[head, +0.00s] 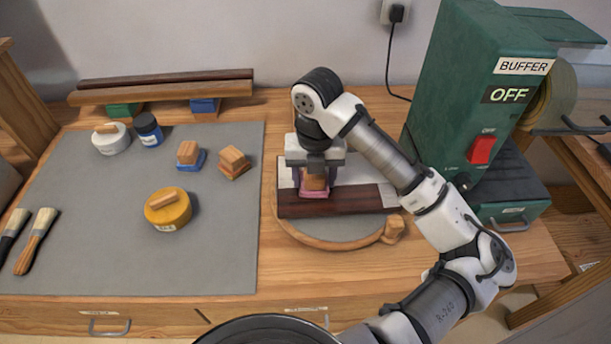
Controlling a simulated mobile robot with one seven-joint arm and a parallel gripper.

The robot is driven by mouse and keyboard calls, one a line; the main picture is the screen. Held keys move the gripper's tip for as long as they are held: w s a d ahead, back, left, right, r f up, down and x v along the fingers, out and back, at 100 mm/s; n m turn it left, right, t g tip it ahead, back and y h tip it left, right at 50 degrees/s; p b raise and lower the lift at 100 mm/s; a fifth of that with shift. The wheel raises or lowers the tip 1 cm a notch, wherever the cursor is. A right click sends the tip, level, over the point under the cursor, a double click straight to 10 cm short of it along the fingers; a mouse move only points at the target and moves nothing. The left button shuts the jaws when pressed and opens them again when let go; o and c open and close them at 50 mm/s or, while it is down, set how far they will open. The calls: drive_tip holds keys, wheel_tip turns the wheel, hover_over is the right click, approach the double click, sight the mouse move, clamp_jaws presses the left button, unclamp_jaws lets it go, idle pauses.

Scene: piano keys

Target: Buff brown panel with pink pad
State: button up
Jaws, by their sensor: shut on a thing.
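The brown panel (345,203) is a dark reddish-brown strip lying across a round grey turntable with a wooden rim (310,240). The pink pad (306,187) has a wooden block handle and sits at the left part of the panel, seemingly touching its upper edge. My gripper (315,178) points down from above and is shut on the pad's wooden handle. The gripper hides part of the pad and handle. A pale sheet or board (352,172) lies behind the panel, partly hidden by my arm.
A grey mat (100,240) at left holds a blue pad (190,159), an orange pad (233,163), a yellow tin (168,209), a white tin (110,138), a blue jar (148,129) and brushes (36,240). A green buffer machine (460,90) reading OFF stands at right.

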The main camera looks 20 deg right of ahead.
drive_tip(key=shift+s+d+b, duration=0.2)
drive_tip(key=shift+s+d, duration=0.5)
drive_tip(key=shift+d, duration=2)
drive_tip(key=shift+s+d+b, duration=0.15)
drive_tip(key=shift+s+d, duration=0.6)
drive_tip(key=shift+d, duration=1.9)
drive_tip(key=shift+s+d+b, duration=0.2)
drive_tip(key=shift+s+d, duration=0.5)
drive_tip(key=shift+d, duration=2)
drive_tip(key=shift+r, duration=0.15)
